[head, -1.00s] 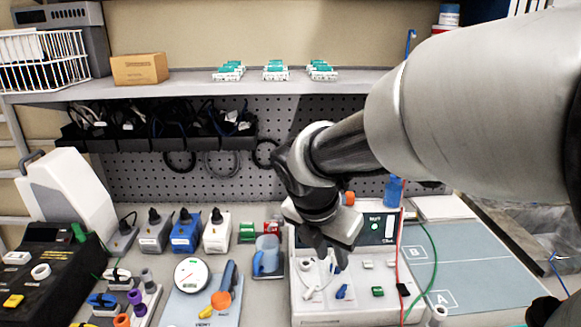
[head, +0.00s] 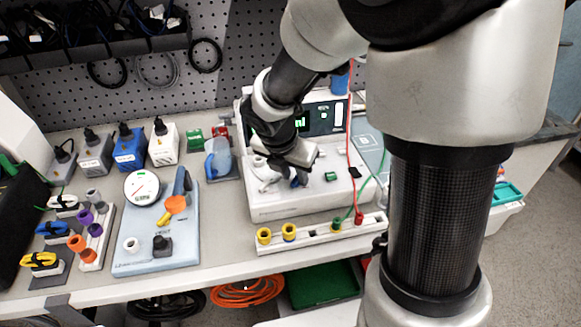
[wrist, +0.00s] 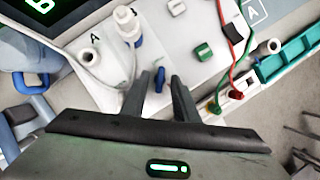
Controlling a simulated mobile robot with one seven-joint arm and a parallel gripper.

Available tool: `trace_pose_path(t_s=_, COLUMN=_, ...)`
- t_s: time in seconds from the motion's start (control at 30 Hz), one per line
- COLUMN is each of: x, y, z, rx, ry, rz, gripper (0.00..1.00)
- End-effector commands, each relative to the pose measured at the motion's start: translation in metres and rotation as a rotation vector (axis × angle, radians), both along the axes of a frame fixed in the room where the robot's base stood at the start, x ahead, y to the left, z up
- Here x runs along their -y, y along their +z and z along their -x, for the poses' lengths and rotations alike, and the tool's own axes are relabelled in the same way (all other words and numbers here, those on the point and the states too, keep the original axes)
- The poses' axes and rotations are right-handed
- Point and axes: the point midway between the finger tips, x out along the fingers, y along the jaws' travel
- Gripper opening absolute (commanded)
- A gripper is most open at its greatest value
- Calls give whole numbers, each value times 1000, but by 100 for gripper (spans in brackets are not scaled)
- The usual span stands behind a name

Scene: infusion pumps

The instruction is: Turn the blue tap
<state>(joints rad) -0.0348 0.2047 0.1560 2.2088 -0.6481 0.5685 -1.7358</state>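The blue tap (wrist: 160,78) is a small blue lever on the white face of the pump unit (wrist: 105,62). In the wrist view it shows between the tips of my gripper (wrist: 159,80), with a gap visible on each side. My gripper is open and empty; touching cannot be made out. In the head view my gripper (head: 293,172) is low over the pump unit (head: 285,205), and the blue tap (head: 299,181) is partly hidden beside its fingers.
A white fitting (wrist: 128,22) stands close beyond the tap, with a loop of clear tubing nearby. A green block (wrist: 203,50) and red and green cables lie to the right. A rail with yellow sockets (head: 289,231) runs along the bench front.

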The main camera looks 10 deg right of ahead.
Motion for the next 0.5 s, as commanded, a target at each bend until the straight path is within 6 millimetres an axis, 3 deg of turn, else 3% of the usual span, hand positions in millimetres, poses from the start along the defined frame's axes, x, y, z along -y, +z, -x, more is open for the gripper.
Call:
trace_pose_path(t_s=0.17, x=0, y=0, z=0, rx=0, ry=0, rz=0, gripper=27)
trace_pose_path(t_s=0.33, x=0, y=0, z=0, rx=0, ry=0, rz=0, gripper=2)
trace_pose_path(t_s=0.5, x=0, y=0, z=0, rx=0, ry=-1, rz=0, gripper=0)
